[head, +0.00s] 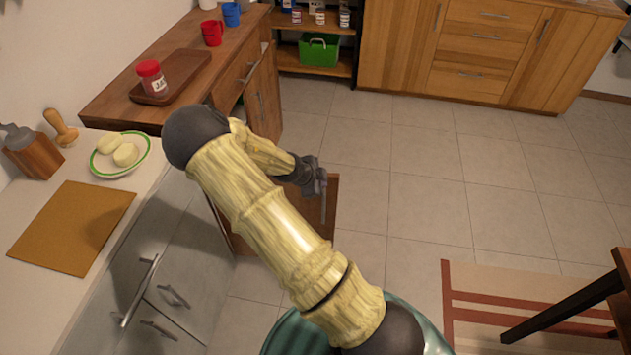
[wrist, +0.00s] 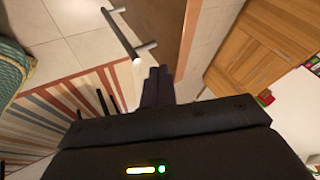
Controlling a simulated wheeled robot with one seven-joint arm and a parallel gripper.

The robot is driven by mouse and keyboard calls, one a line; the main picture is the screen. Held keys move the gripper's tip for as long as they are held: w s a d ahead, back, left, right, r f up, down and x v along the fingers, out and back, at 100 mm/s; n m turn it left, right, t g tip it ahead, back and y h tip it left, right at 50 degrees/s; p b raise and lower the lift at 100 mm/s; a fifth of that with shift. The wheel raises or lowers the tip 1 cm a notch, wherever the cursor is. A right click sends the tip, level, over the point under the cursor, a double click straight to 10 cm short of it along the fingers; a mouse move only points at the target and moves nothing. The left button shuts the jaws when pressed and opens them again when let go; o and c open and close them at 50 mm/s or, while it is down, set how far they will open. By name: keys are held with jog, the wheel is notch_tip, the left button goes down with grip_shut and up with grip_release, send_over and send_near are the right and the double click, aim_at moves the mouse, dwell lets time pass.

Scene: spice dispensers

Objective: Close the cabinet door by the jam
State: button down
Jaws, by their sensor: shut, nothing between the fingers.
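A jam jar with a red lid (head: 152,78) stands on a brown tray (head: 196,62) on the wooden counter at the upper left. Below this counter, a brown cabinet door (head: 330,188) stands swung open into the room. My arm hides much of it. My gripper (head: 320,188) is at the door's outer part, close to its handle. In the wrist view, the shut, empty fingers (wrist: 157,86) point toward the door (wrist: 165,25), just beside its metal handle (wrist: 128,35). I cannot tell whether they touch the door.
A grey cabinet with handles (head: 165,270) and a white worktop, holding a green-rimmed plate (head: 145,143) and a board (head: 72,228), is at the left. Red (head: 212,33) and blue mugs stand behind the tray. Tiled floor (head: 410,180) is clear to the right, with a striped rug (head: 500,282).

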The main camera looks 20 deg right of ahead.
jog(key=shift+x, duration=1.1)
jog(key=shift+w, duration=0.1)
